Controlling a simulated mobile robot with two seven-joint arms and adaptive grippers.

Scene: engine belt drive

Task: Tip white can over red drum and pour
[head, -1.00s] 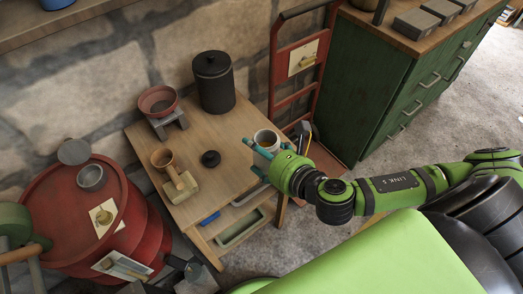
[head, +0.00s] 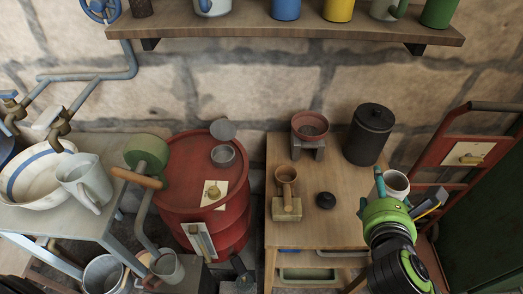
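The white can (head: 397,184) is upright at the right edge of the wooden table, with its open mouth up and something brownish inside. My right gripper (head: 381,192) has its teal fingers at the can's near left side and appears closed around it; the far finger is partly hidden. The red drum (head: 178,178) stands left of the wooden table, well away from the can. On its top are a small round metal cup or opening (head: 223,155), a grey disc (head: 222,130) and a cream label. My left gripper is not in view.
The wooden table (head: 345,225) holds a red bowl scale (head: 310,126), a black canister (head: 368,134), a brass cup on a block (head: 286,190) and a black lid (head: 326,200). A shelf hangs above.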

